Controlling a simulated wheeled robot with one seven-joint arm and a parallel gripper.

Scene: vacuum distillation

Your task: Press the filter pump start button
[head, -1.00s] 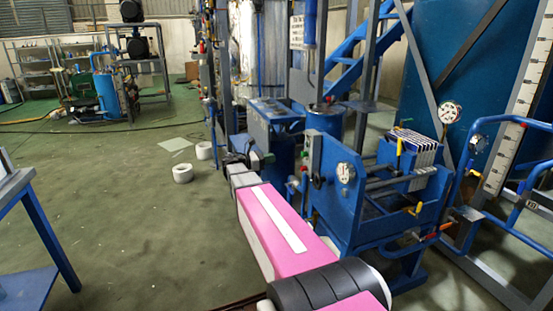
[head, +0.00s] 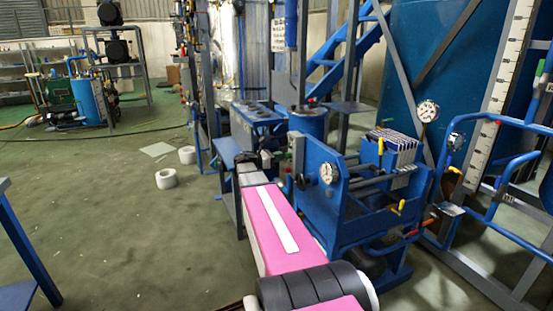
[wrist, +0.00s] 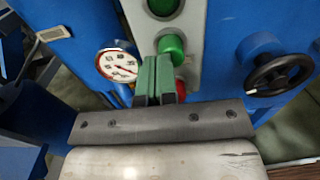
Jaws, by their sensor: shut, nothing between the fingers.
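In the wrist view a grey control panel (wrist: 194,20) on a blue machine carries a green button (wrist: 173,46). A red button (wrist: 180,88) sits below it, partly hidden by my fingers. My gripper (wrist: 156,60) is shut and empty, its green fingertips pointing at the panel just left of and below the green button. I cannot tell whether they touch it. In the head view my gripper (head: 268,159) is left of the panel (head: 297,150) on the blue filter press (head: 335,200).
A pressure gauge (wrist: 119,66) is left of my fingers and a black handwheel (wrist: 280,74) is to the right. A second round green part (wrist: 162,6) tops the panel. Blue railings (head: 500,160) stand right of the press. Floor at the left is mostly open, with white rolls (head: 166,178).

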